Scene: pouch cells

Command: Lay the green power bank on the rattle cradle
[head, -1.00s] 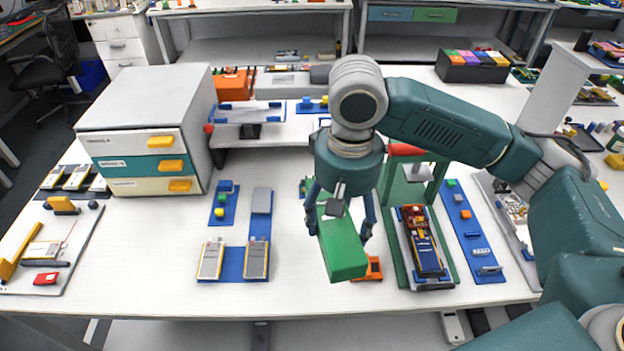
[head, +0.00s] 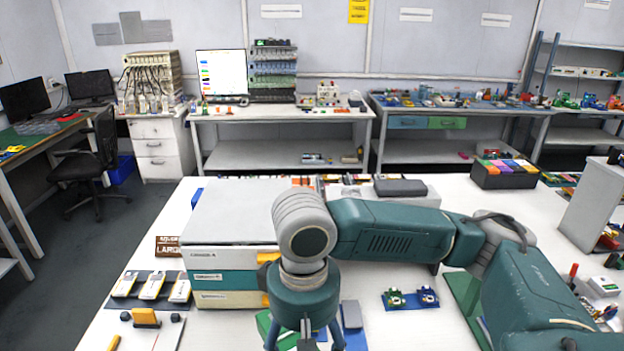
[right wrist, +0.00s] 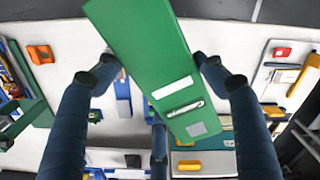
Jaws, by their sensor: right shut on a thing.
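The green power bank (right wrist: 140,40) is a long green block with a white label near one end. In the right wrist view it hangs between the fingers of my right gripper (right wrist: 158,64), which is shut on it above the table. In the head view, part of the green power bank (head: 266,326) shows beside my right gripper (head: 306,344) at the bottom edge, in front of the drawer unit; the fingertips are cut off there. I cannot pick out the rattle cradle for certain in the views now. My left gripper is not in view.
The drawer unit (head: 222,281) with yellow handles stands left of my right arm. A dark mat (head: 137,300) with white-and-yellow cells lies farther left. A blue and green board (head: 410,301) with small parts lies right of the gripper. In the wrist view an orange object (right wrist: 40,54) lies on white table.

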